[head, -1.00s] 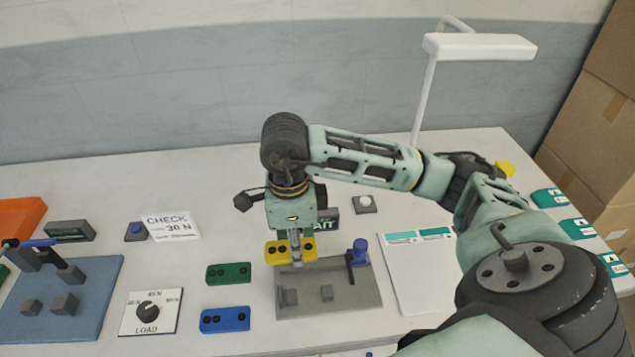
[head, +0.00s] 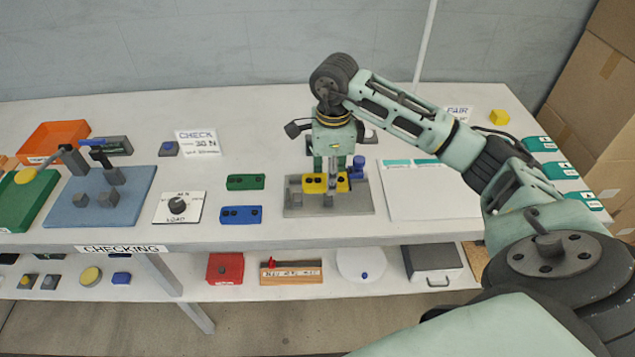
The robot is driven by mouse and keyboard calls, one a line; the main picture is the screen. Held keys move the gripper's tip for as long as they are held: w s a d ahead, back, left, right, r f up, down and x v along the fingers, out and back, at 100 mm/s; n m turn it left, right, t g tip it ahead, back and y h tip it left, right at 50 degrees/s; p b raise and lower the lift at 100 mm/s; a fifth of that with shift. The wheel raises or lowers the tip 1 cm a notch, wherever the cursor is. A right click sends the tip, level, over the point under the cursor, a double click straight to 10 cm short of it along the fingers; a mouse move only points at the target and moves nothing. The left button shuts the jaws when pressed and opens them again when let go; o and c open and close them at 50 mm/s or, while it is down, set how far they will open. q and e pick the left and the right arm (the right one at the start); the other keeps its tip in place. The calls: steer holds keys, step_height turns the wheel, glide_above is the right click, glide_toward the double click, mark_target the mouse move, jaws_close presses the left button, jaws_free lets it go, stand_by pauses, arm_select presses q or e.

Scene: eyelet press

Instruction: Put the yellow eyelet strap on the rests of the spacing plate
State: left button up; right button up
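The yellow eyelet strap (head: 314,184), a short bar with dark holes, is in my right gripper (head: 332,172), which is shut on it. The gripper points down at the grey spacing plate (head: 355,208), and the strap is over the plate's back part. Small grey rests (head: 328,200) show just below and in front of the strap. I cannot tell whether the strap touches them. A blue-topped post (head: 358,163) stands at the plate's right, close to the strap's right end. My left gripper is not in view.
Green (head: 246,182) and blue (head: 241,214) straps lie left of the plate. A white sheet (head: 430,190) lies to the right. A yellow block (head: 499,117) sits at the back right.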

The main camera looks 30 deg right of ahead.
mark_target(317, 175)
steer(key=w, duration=0.1)
steer(key=w+a+f, duration=0.1)
steer(key=shift+w+a+f+p, duration=0.3)
steer(key=shift+w+f+p, duration=0.05)
steer(key=shift+w+f, duration=0.05)
steer(key=shift+f, duration=0.55)
step_height(317, 175, down, 2)
steer(key=shift+f+p, duration=0.2)
steer(key=shift+p, duration=0.6)
steer(key=shift+f, duration=0.45)
steer(key=o, duration=0.6)
steer(key=shift+f+b, duration=0.1)
steer(key=shift+b, duration=0.2)
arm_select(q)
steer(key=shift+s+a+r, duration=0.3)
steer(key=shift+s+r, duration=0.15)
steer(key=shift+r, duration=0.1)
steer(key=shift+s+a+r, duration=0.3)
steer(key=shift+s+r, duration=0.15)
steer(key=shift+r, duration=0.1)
arm_select(e)
steer(key=o, duration=0.5)
steer(key=shift+c, duration=0.2)
